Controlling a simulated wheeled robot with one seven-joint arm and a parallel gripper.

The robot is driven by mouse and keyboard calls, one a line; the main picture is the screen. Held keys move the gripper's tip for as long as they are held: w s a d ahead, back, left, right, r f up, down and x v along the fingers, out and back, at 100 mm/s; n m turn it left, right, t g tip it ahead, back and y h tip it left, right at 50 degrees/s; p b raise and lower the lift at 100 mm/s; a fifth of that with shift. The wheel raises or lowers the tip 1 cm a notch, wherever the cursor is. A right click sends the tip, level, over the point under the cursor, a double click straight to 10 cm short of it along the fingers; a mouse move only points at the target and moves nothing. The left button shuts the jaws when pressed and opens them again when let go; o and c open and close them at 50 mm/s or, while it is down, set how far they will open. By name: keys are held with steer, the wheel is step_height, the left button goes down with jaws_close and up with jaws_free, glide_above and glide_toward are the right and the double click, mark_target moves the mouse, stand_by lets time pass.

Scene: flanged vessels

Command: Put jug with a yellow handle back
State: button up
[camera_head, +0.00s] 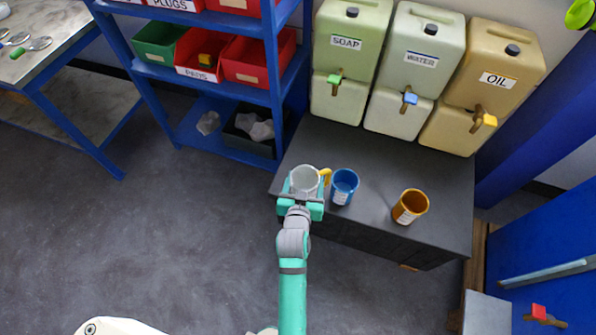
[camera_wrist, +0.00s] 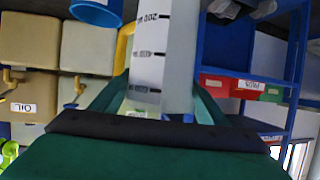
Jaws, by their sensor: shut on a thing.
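A pale grey-white jug (camera_head: 304,180) with a yellow handle (camera_head: 325,175) is held at the left front part of the dark cabinet top. My gripper (camera_head: 302,196) is shut on the jug, with a teal finger on each side of it. In the wrist view the jug (camera_wrist: 148,60) stands between my fingers, its printed measuring marks facing the camera. Its yellow handle (camera_wrist: 124,48) shows on the left there. I cannot tell whether the jug's base touches the cabinet top.
Soap (camera_head: 352,45), water (camera_head: 416,65) and oil (camera_head: 490,80) containers stand behind. A blue shelf (camera_head: 220,88) is at left.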

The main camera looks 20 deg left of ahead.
steer(key=w+a+f, duration=0.7)
steer(key=w+f, duration=0.5)
steer(key=shift+a+f, duration=0.25)
steer(key=shift+f, duration=0.15)
steer(key=o, duration=1.3)
steer(key=v, duration=1.2)
steer(key=shift+d, duration=0.1)
